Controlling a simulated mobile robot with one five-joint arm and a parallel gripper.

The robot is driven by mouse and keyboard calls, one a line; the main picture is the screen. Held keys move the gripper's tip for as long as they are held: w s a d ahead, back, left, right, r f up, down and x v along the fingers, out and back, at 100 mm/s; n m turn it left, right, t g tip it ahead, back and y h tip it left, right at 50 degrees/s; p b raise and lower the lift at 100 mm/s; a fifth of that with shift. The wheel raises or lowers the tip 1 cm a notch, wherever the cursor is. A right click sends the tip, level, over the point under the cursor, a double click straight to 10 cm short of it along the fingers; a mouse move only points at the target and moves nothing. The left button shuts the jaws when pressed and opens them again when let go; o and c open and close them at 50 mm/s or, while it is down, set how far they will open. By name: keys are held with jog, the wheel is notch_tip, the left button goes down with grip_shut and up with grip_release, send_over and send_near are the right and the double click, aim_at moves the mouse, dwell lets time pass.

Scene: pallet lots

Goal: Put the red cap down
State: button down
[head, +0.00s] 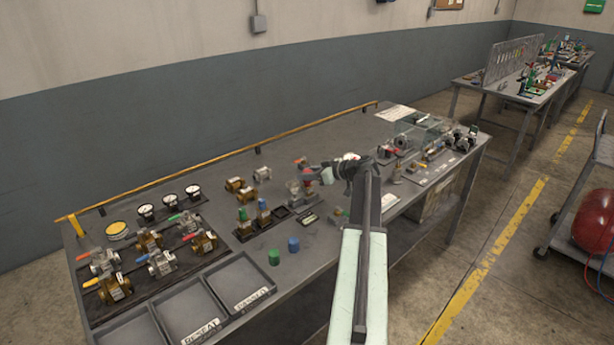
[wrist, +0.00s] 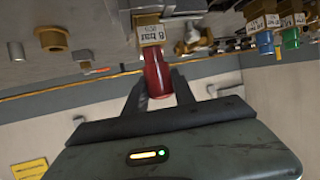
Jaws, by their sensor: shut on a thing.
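The red cap (wrist: 157,76) is between the two dark fingers of my gripper (wrist: 157,88) in the wrist view, and the gripper is shut on it. A brass part with an "8 bar" label (wrist: 150,33) adjoins the cap's far end in that view. I cannot tell whether the cap touches it. The cap is small and partly hidden by the gripper there.
The grey bench (head: 325,150) holds brass valves (head: 240,188), gauges and a rack with green and blue capped parts (head: 263,213). A loose green cap (head: 274,257) and blue cap (head: 293,244) stand in front. Labelled trays (head: 235,280) lie at front left. The bench's back strip is clear.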

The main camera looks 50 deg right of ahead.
jog(key=shift+f+b, duration=0.4)
jog(key=shift+f, duration=0.1)
jog(key=c, duration=1)
grip_release()
jog(key=shift+r, duration=0.1)
jog(key=shift+c, duration=0.2)
jog(key=shift+r, duration=0.1)
jog(key=shift+s+d+r+p, duration=0.1)
jog(key=shift+s+r+p, duration=0.1)
jog(key=shift+r+p, duration=0.35)
jog(key=shift+s+r+p, duration=0.15)
jog(key=shift+r+p, duration=0.2)
jog(key=shift+p, duration=0.25)
jog(key=p+v, duration=0.3)
jog(key=v, duration=0.8)
jog(key=shift+f+p, duration=0.25)
jog(key=shift+p, duration=0.1)
